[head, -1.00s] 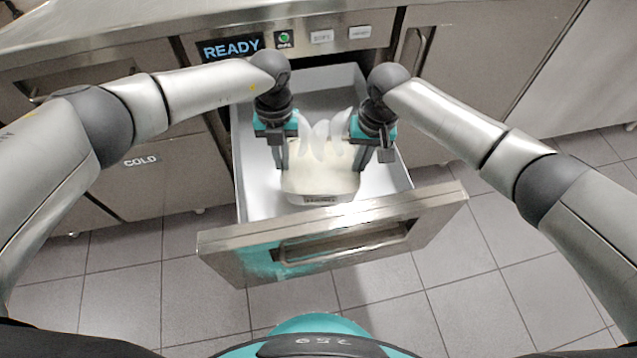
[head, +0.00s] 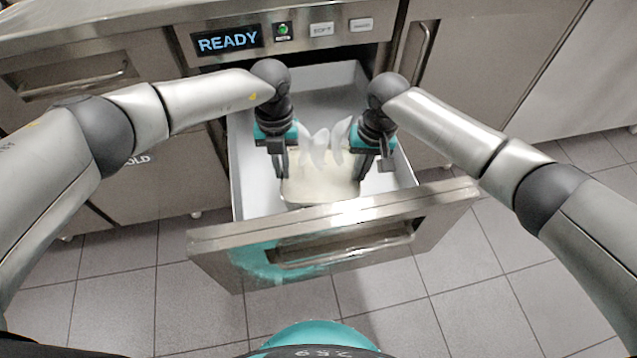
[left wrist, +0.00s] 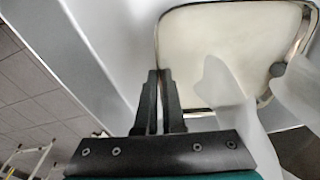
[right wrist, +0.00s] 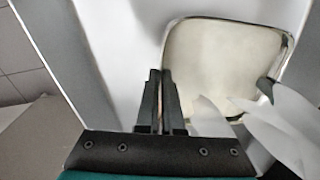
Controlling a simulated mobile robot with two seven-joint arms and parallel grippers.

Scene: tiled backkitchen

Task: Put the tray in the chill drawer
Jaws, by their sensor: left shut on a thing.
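The tray is a shallow metal-rimmed tray (left wrist: 303,32) filled level with a pale cream mass (head: 322,182). In the right wrist view the fingers (right wrist: 160,95) are close together at the tray's rim (right wrist: 292,42).
White translucent curved pieces (head: 320,145) stick up at the tray's far side. The steel front panel (head: 215,262) with its handle (head: 340,247) is close in front. A "READY" display (head: 228,40) and buttons are above. Free drawer space lies behind the tray.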

